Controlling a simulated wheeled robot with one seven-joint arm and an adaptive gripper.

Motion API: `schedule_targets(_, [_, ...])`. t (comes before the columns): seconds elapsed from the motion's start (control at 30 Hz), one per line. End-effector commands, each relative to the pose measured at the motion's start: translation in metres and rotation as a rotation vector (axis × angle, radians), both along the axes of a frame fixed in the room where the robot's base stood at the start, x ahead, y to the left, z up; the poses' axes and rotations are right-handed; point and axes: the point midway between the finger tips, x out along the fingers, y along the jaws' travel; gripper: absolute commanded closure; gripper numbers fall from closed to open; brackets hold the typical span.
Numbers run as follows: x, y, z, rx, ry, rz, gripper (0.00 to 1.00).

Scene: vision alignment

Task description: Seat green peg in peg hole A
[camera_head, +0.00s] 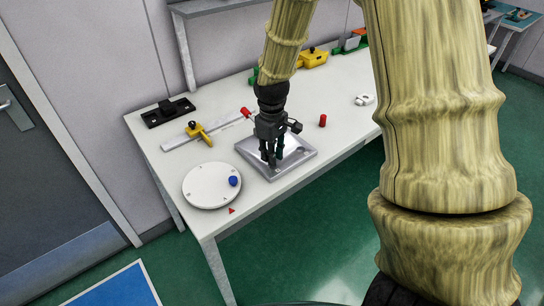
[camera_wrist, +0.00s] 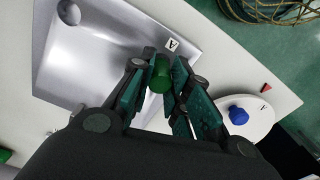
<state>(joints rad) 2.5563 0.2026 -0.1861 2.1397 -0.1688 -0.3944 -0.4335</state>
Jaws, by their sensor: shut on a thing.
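My gripper (camera_head: 271,158) is over the silver metal plate (camera_head: 300,160) on the white table. In the wrist view my gripper (camera_wrist: 163,80) is shut on the green peg (camera_wrist: 160,76), whose rounded end shows between the fingers. The plate (camera_wrist: 100,60) also shows there, with a white label marked A (camera_wrist: 172,44) just beyond the peg. A dark round hole (camera_wrist: 69,12) is at the plate's far corner. Hole A itself cannot be made out; the peg and fingers cover that area. Whether the peg touches the plate cannot be told.
A white round disc (camera_head: 205,190) with a blue peg (camera_head: 234,181) stands at the front left. A red cylinder (camera_head: 322,120) stands right of the plate. A yellow slider (camera_head: 200,133) on a rail and a black block (camera_head: 168,112) lie behind left. A red triangle (camera_head: 231,210) marks the front edge.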

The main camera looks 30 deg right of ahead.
Motion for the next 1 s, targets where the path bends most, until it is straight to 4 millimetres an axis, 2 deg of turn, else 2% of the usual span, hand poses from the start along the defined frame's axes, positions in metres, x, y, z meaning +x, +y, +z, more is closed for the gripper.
schedule_targets(0.2, [-0.001,0.0,-0.018,0.001,0.001,0.0,0.98])
schedule_targets(0.63, [-0.001,0.0,-0.023,0.0,0.0,0.0,0.98])
schedule_targets(0.67, [0.0,0.0,-0.023,0.0,0.0,0.0,0.76])
schedule_targets(0.77, [0.0,0.0,-0.023,0.0,0.0,0.0,0.6])
schedule_targets(1.0, [0.0,0.0,-0.023,0.0,0.0,0.0,0.6])
